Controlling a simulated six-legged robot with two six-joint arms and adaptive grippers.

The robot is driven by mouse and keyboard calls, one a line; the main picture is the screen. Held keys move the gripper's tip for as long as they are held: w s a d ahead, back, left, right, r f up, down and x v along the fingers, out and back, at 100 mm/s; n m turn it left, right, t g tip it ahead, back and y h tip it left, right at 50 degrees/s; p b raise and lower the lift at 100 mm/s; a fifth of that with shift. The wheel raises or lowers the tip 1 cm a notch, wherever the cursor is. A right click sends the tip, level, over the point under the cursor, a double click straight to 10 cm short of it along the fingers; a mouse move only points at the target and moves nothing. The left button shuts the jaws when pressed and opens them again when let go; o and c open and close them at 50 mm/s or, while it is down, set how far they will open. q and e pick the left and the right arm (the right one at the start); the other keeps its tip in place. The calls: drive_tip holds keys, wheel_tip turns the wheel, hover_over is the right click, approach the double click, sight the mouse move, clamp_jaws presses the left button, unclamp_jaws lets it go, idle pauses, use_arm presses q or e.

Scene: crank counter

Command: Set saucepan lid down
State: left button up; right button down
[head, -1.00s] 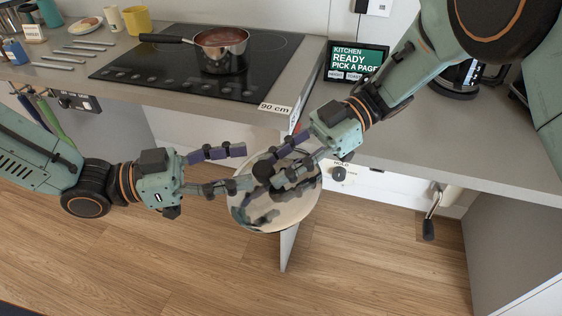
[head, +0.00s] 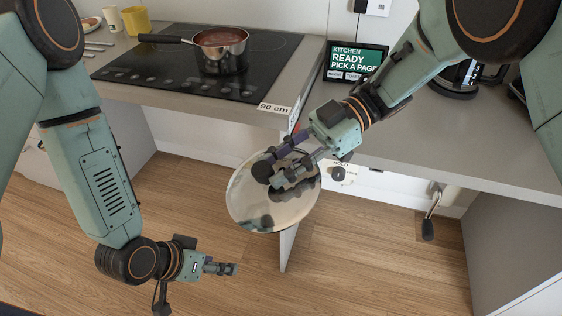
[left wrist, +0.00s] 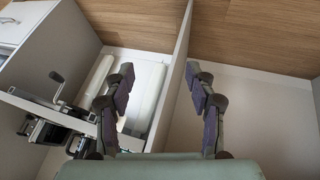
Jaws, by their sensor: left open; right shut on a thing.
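The saucepan lid (head: 250,212) is a round, shiny disc in the middle of the head view. My right gripper (head: 272,178) is shut on it from above, over its knob, which the fingers hide. It hangs in front of the counter, above the floor. The saucepan (head: 221,52), with red contents and a dark handle, stands uncovered on the black hob (head: 130,68). My left gripper (head: 233,268) is low at the left, apart from the lid. It is open and empty; its two fingers stand apart in the left wrist view (left wrist: 160,85).
A kitchen display (head: 356,62) stands on the grey counter (head: 440,150) right of the hob. A crank handle (head: 431,220) sticks out below the counter. A yellow mug (head: 137,20) stands at the back left. The counter's front middle is clear.

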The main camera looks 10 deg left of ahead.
drive_tip(key=f, duration=0.1)
drive_tip(key=w+f, duration=0.1)
drive_tip(key=f, duration=0.1)
drive_tip(key=shift+w+m+t, duration=0.2)
drive_tip(key=shift+m+t, duration=0.1)
drive_tip(key=w+d+f+m+t+y, duration=0.1)
drive_tip(key=w+d+f+m+t, duration=0.15)
drive_tip(key=d, duration=0.35)
drive_tip(key=w+d+f+m+t+y, duration=0.2)
drive_tip(key=d+f+m+t, duration=0.1)
drive_tip(key=d+t, duration=0.15)
drive_tip(key=s+d+f+m+t, duration=0.15)
drive_tip(key=d+m+t, duration=0.25)
drive_tip(key=d, duration=0.7)
use_arm(q)
drive_tip(key=s+a+f+n+g+y, duration=0.1)
drive_tip(key=s+a+f+g+y, duration=0.1)
drive_tip(key=s, duration=0.5)
drive_tip(key=s+a+f+n+g+y, duration=0.1)
drive_tip(key=s+f+g+y, duration=0.1)
drive_tip(key=s, duration=0.6)
drive_tip(key=shift+a+f+g, duration=0.25)
drive_tip(key=shift+a+g, duration=0.1)
drive_tip(key=shift+g, duration=0.15)
use_arm(e)
drive_tip(key=s+d+r+m+t+h, duration=0.2)
drive_tip(key=s+r+m+t, duration=0.2)
drive_tip(key=t, duration=0.1)
drive_tip(key=shift+s+d+r+h, duration=0.25)
drive_tip(key=shift+d+h, duration=0.15)
